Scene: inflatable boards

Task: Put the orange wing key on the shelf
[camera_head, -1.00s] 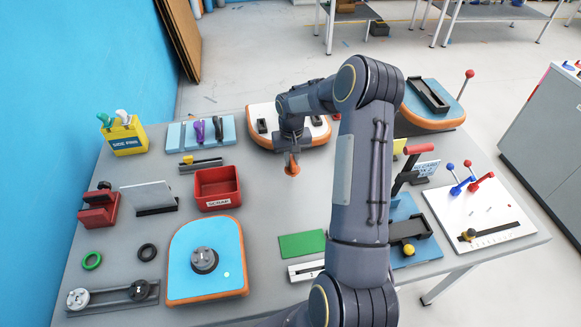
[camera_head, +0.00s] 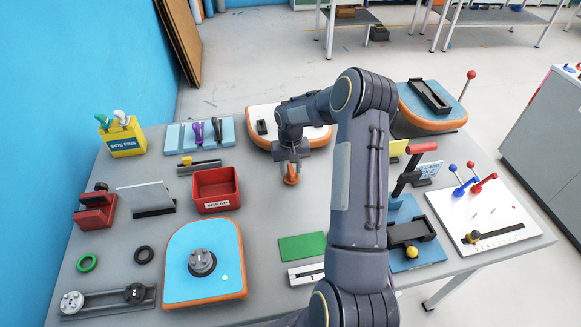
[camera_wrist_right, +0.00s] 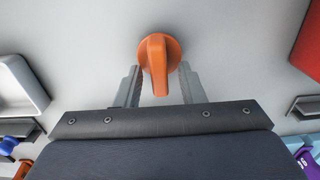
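The orange wing key (camera_head: 291,175) is in my right gripper (camera_head: 291,163), over the grey table in front of the white board with an orange edge. In the right wrist view the wing key (camera_wrist_right: 158,62) shows its round base and its wing between the two fingers of the gripper (camera_wrist_right: 160,80). How high it hangs above the table is hard to tell. Metal shelves (camera_head: 350,18) stand in the background, off the table. No spot on the table is clearly marked as the shelf. My left gripper is not in view.
The red scrap bin (camera_head: 216,203) is left of the gripper. A blue rack (camera_head: 224,126) with coloured tools is behind it. A blue board (camera_head: 190,281) and a green mat (camera_head: 302,247) are nearer. My right arm hides part of the table.

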